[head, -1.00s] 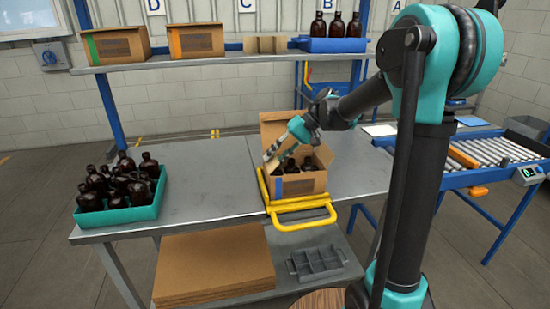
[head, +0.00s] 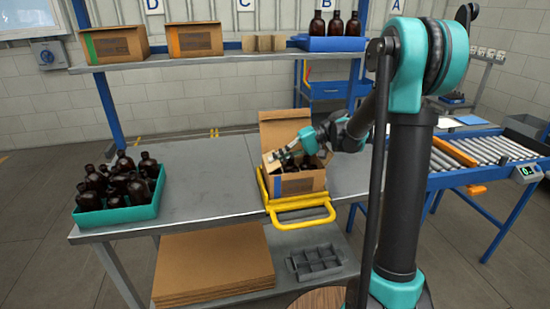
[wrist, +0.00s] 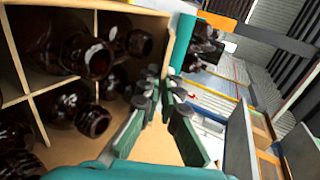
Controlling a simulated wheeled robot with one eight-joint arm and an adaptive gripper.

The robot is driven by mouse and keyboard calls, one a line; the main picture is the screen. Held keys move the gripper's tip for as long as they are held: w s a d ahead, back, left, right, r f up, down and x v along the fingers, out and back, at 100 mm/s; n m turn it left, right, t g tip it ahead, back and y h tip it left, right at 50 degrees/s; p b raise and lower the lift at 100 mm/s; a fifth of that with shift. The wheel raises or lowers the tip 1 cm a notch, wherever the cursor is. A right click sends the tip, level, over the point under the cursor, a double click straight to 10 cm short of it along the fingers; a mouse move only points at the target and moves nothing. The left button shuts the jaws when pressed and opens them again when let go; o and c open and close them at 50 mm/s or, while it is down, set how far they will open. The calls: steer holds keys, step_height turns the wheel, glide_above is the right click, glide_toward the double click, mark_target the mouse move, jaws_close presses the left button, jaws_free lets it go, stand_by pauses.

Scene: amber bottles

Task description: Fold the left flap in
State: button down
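The open cardboard box (head: 304,184) stands on the table with its back flap (head: 285,132) upright. Dark amber bottles (wrist: 92,60) sit in its divided compartments. My gripper (head: 272,160) is over the box's left side, reaching in from the right. The left flap is mostly hidden behind my gripper, so its angle is unclear. In the wrist view the finger ends (wrist: 162,92) are close together beside the compartments, with tan cardboard (wrist: 158,145) behind them. Whether they touch or grip cardboard is unclear.
A yellow frame (head: 302,206) surrounds the box's base. A teal tray (head: 120,218) of amber bottles stands at the table's left, with bare tabletop (head: 208,190) between. A shelf (head: 235,60) with boxes and bottles runs behind. A roller conveyor (head: 490,152) is at right.

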steer(key=shift+f+y, duration=0.15)
steer(key=shift+y, duration=0.25)
steer(key=c, duration=1.7)
jaws_free()
steer(key=shift+c, duration=0.2)
steer(key=shift+d, duration=0.1)
steer(key=v, duration=1.2)
steer(key=shift+w, duration=0.1)
